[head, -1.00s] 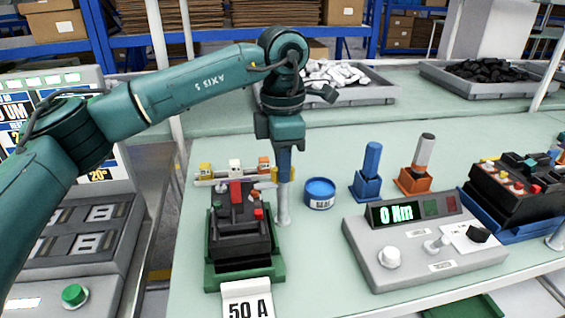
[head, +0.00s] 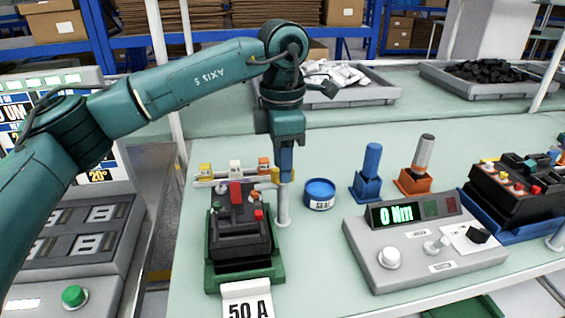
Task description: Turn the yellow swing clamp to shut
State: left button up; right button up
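The yellow swing clamp (head: 276,175) sits on top of a grey post (head: 283,209), just right of the black breaker (head: 240,232) in its green fixture (head: 211,272). Only a small yellow part of the clamp shows; the rest is hidden by my gripper. My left gripper (head: 286,176) points down at the clamp from above, its fingers at the clamp's height. The fingers overlap in this view, so I cannot see whether they are open or shut, or whether they touch the clamp. My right gripper is not in view.
A blue tin (head: 319,194) stands close right of the post. Blue-handled (head: 371,172) and orange-based (head: 415,180) tools stand further right. A grey torque tester (head: 425,243) reads 0 Nm. A bar with coloured terminal blocks (head: 235,168) lies behind the breaker.

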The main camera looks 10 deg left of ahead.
pick_arm(q)
notch_tip(320, 180, up, 12)
jog(key=p, duration=0.1)
jog(key=shift+r, duration=0.15)
